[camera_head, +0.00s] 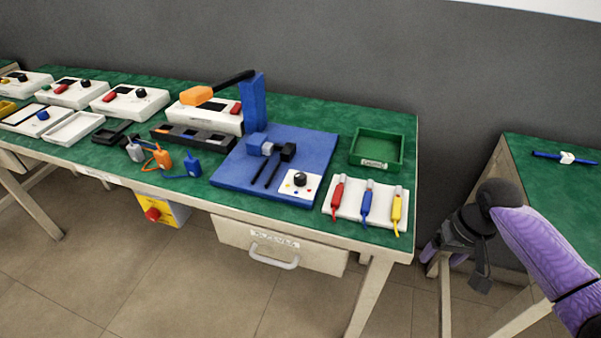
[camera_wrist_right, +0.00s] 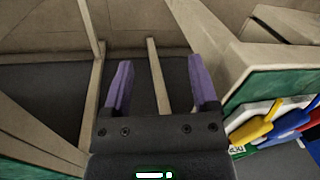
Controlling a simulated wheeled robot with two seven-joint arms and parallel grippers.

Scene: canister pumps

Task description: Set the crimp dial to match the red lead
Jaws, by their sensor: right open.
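The crimp dial (camera_head: 299,180) is a black knob on a white plate with small coloured dots, at the front right of the blue crimp press base (camera_head: 318,145). Which dot it points to is too small to tell. The red lead (camera_head: 338,198) lies leftmost on a white holder (camera_head: 371,212), beside a blue lead (camera_head: 367,206) and a yellow lead (camera_head: 396,211). My right gripper (camera_head: 444,256) hangs off the table's right end, apart from the dial and leads. In the right wrist view its purple fingers (camera_wrist_right: 161,80) are open and empty. My left gripper is not in view.
A green tray (camera_head: 376,149) stands behind the leads. A second green table (camera_head: 545,183) stands at the right, with a gap between the tables.

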